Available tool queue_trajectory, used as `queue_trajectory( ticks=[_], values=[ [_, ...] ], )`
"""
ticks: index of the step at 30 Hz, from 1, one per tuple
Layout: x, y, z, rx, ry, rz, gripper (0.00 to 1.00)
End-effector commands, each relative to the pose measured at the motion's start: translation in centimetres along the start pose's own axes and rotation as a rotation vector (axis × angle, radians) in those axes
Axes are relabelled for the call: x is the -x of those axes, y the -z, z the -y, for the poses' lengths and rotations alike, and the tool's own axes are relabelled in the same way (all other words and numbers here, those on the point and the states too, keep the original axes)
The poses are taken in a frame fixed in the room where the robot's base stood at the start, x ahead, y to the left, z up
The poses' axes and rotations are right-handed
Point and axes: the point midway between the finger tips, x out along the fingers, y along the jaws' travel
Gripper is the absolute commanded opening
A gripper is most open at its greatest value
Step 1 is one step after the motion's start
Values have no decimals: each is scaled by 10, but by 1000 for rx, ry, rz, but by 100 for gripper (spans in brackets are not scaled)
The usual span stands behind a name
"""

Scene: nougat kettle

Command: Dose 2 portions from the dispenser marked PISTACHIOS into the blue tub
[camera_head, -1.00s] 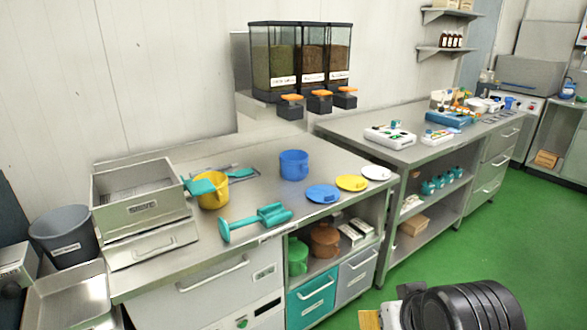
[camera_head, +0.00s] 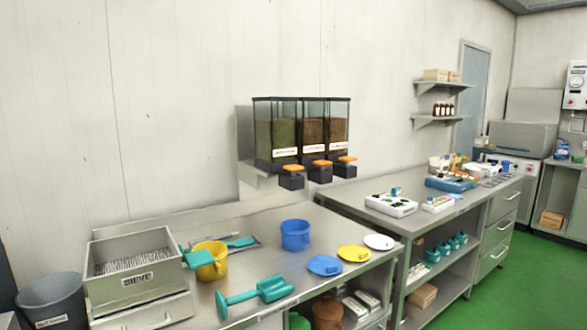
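Three clear dispensers stand side by side on the wall above the steel counter, each with a white label, an orange knob and a dark outlet. The left dispenser (camera_head: 277,128) has greenish contents; the middle dispenser (camera_head: 312,130) and right dispenser (camera_head: 338,128) have brown contents. The labels are too small to read, so I cannot tell which is PISTACHIOS. The blue tub (camera_head: 295,236) stands upright on the counter (camera_head: 215,292), below and in front of the dispensers, not directly under an outlet. Its inside is mostly hidden. My gripper is not in view.
A yellow jug (camera_head: 210,262), a teal scoop (camera_head: 255,296), a blue lid (camera_head: 324,265), a yellow lid (camera_head: 354,253) and a white lid (camera_head: 379,242) lie around the tub. A sieve box (camera_head: 135,275) stands at left. A second bench (camera_head: 410,226) at right carries devices.

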Motion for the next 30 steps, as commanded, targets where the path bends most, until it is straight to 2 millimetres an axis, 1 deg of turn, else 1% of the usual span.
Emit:
queue_trajectory(
  ticks=[5, 8, 9, 30],
  values=[
    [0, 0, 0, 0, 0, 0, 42],
    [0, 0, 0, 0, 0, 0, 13],
    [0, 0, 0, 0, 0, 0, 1],
    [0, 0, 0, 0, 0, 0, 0]
  ],
)
